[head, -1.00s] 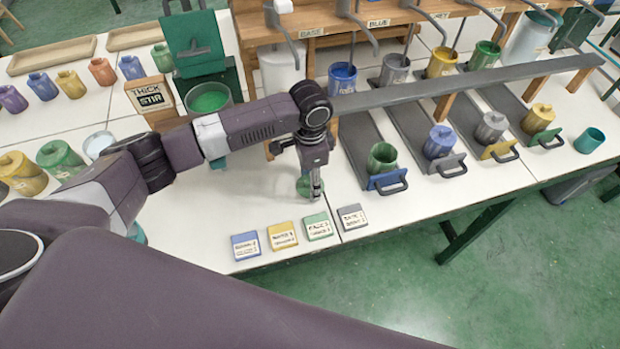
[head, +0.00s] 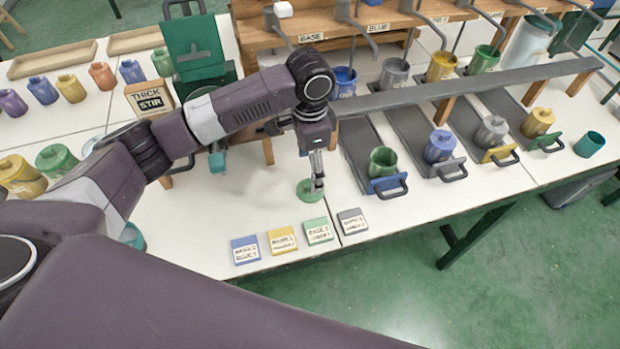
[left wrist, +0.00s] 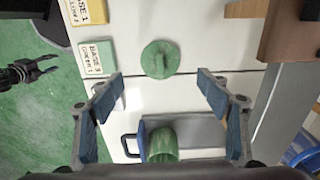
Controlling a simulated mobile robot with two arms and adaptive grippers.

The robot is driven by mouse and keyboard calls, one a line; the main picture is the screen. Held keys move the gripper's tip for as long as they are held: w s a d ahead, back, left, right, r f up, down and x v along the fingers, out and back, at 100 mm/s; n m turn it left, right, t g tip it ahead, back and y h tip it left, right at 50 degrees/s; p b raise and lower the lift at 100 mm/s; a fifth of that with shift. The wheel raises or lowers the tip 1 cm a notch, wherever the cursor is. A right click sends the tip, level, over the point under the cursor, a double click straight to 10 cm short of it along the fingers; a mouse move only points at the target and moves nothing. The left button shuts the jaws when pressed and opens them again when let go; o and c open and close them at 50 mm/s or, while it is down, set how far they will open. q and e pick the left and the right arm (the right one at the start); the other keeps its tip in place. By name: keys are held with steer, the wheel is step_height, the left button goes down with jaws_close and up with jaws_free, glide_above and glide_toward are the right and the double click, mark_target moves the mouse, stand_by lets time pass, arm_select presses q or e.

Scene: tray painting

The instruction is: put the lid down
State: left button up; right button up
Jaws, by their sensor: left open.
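The green lid (head: 309,191) lies flat on the white table, just behind the small labelled cards. It also shows in the left wrist view (left wrist: 160,59), with its knob on top. My left gripper (head: 317,186) is above it in the head view. In the left wrist view the left gripper's blue-padded fingers (left wrist: 158,95) are spread wide with nothing between them, and the lid is apart from them. An open green pot (head: 382,164) stands at the front of the leftmost dark tray, behind a blue handle; it also shows in the left wrist view (left wrist: 162,146).
Several labelled cards (head: 282,240) lie along the table's front edge. Lidded blue (head: 440,146), grey (head: 491,131) and yellow (head: 538,122) pots stand on trays to the right. A grey rail (head: 470,86) runs above the trays.

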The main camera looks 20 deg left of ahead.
arm_select(q)
steer(key=shift+r, duration=2.3)
